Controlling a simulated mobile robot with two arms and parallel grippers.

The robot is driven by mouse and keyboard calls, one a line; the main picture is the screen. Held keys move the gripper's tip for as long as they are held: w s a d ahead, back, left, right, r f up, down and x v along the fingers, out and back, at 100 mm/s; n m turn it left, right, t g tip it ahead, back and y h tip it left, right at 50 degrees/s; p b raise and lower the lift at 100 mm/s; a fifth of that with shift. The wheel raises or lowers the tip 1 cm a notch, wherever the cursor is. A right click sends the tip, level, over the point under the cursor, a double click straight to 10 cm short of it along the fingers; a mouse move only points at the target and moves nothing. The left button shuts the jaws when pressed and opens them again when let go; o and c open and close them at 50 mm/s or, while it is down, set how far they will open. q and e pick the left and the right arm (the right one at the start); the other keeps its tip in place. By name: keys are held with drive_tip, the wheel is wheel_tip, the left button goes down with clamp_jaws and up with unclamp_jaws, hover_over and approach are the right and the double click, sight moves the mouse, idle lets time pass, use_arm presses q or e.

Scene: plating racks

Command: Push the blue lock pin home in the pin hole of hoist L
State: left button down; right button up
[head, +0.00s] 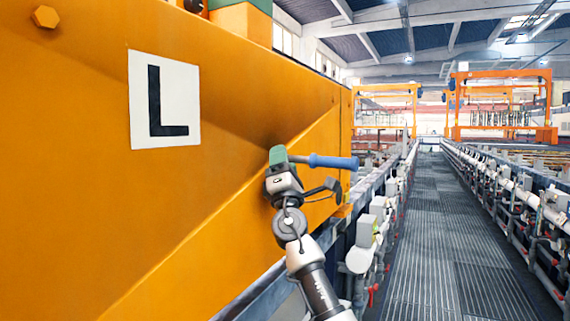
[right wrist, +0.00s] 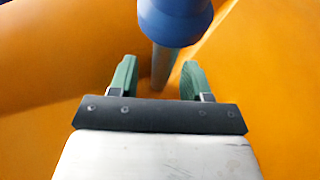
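Hoist L is the big orange panel (head: 70,220) filling the left of the head view, with a white plate (head: 165,100) marked with a black L. The blue lock pin (head: 333,162) has a blue grip and a bare grey shaft; it lies nearly level, grip to the right. My right gripper (head: 278,156) is at the shaft end of the pin. In the right wrist view its green fingers (right wrist: 158,80) stand apart with the shaft between them, gaps showing on both sides. The blue grip (right wrist: 175,18) is at the top. The pin hole is hidden. My left gripper is out of view.
A grated walkway (head: 430,220) runs away to the right of the hoist, clear of objects. Rails with pipes and white fittings line both sides. Other orange hoist frames (head: 500,75) stand far off.

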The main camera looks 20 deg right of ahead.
drive_tip(key=shift+a+f+y, duration=0.15)
drive_tip(key=shift+y, duration=0.15)
drive_tip(key=b+v, duration=0.1)
drive_tip(key=v, duration=0.9)
drive_tip(key=shift+s+f, duration=0.2)
drive_tip(key=shift+f, duration=0.05)
